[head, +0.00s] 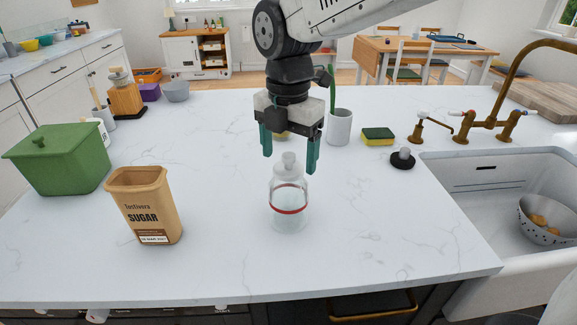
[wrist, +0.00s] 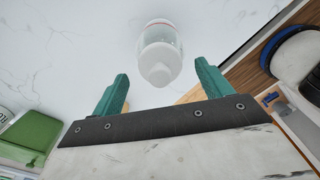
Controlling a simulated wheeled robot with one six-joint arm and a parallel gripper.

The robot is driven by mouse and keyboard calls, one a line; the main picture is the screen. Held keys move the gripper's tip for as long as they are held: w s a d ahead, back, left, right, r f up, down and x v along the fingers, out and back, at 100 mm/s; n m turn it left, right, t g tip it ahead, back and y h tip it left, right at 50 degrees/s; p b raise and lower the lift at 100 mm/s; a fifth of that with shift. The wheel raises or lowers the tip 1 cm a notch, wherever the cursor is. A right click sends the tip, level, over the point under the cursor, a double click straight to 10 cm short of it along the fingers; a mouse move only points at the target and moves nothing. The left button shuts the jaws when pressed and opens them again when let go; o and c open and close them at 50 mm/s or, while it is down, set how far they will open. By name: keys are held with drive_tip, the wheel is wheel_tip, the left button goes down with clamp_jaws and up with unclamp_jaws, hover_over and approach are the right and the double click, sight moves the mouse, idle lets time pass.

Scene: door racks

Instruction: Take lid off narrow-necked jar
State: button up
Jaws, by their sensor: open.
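The narrow-necked jar (head: 289,208) is clear glass with a red band and stands upright on the white counter. Its pale lid (head: 289,163) with a knob sits on the neck. My gripper (head: 289,164) is open and empty, pointing down, with its green fingers spread around the lid's height in the head view; the depth gap between them is hard to judge there. In the wrist view the jar (wrist: 160,36) and its lid (wrist: 159,70) lie ahead of the gap between the fingers (wrist: 160,84), not between them.
A brown sugar container (head: 145,205) and a green lidded box (head: 58,158) stand to the left. A white vase (head: 339,128), a sponge (head: 378,136) and a sink (head: 500,190) with a brass faucet lie behind and to the right. The counter around the jar is clear.

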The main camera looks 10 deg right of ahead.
drive_tip(key=shift+f, duration=0.7)
drive_tip(key=c, duration=1)
drive_tip(key=shift+r, duration=0.1)
drive_tip(key=shift+c, duration=0.2)
